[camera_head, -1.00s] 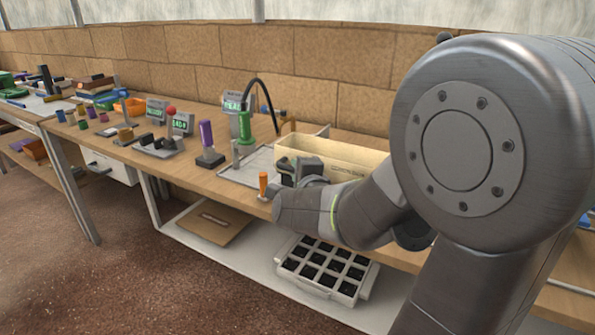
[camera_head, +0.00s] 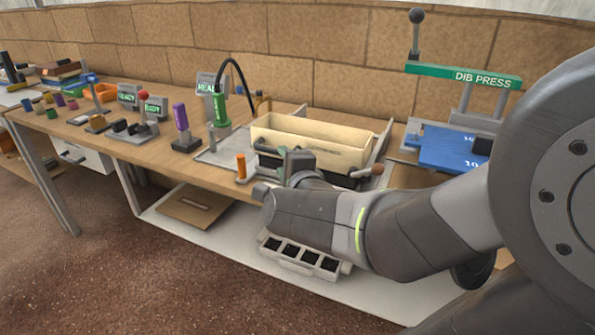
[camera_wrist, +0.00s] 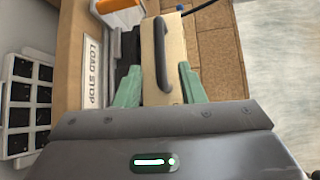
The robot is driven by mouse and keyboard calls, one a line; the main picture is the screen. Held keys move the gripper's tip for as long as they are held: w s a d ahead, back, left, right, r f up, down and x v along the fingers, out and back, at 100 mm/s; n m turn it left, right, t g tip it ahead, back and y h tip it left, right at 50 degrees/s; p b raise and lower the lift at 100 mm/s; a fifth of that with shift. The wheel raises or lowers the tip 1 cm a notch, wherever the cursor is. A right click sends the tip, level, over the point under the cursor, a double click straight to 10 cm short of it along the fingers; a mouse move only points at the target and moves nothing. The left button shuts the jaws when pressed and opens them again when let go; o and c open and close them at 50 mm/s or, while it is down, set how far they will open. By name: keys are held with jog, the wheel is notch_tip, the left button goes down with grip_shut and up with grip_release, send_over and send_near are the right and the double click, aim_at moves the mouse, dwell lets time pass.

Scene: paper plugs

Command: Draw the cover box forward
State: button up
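The cover box is taken to be the long cream box (camera_head: 330,148) on the bench in the head view. My gripper (camera_head: 292,160) is at its near side, and its fingertips are hard to make out there. In the wrist view the cream box (camera_wrist: 178,70) lies ahead, with a dark bar handle (camera_wrist: 161,55) on its face. My gripper's green fingers (camera_wrist: 160,92) are apart, one on each side of the handle's line. The handle's end reaches close to the gap between them. I cannot tell whether they touch the box.
An orange cylinder (camera_head: 241,167) stands at the bench's front edge, left of my gripper. A green hand tool (camera_head: 221,108) stands behind it. The dib press (camera_head: 463,75) with blue plates is at the right. A tray of black cells (camera_head: 301,257) sits below the bench.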

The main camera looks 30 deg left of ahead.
aim_at(274, 152)
jog(key=p+v, duration=0.1)
jog(key=v, duration=0.5)
dwell(0.6)
jog(key=b+x, duration=0.2)
jog(key=x, duration=1.1)
jog(key=shift+w+a, duration=0.25)
jog(key=shift+s+f, duration=0.1)
